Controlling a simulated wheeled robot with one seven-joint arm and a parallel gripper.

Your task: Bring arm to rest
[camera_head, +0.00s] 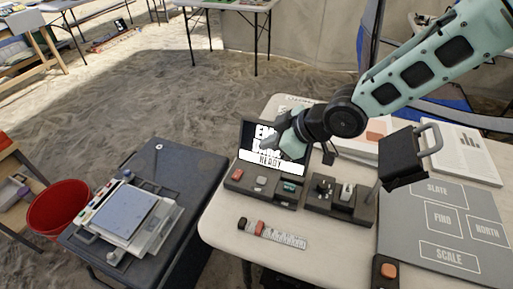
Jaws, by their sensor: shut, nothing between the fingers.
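My arm, pale green with black joints, reaches in from the top right over the table.
The light table (222,232) holds a button panel (262,185), a second device (338,201), a scale bar (271,235), a grey labelled mat (400,245) and an orange-button box (386,272). Left are a dark case (195,165) bearing a scale (128,215) and a red bucket (58,208).

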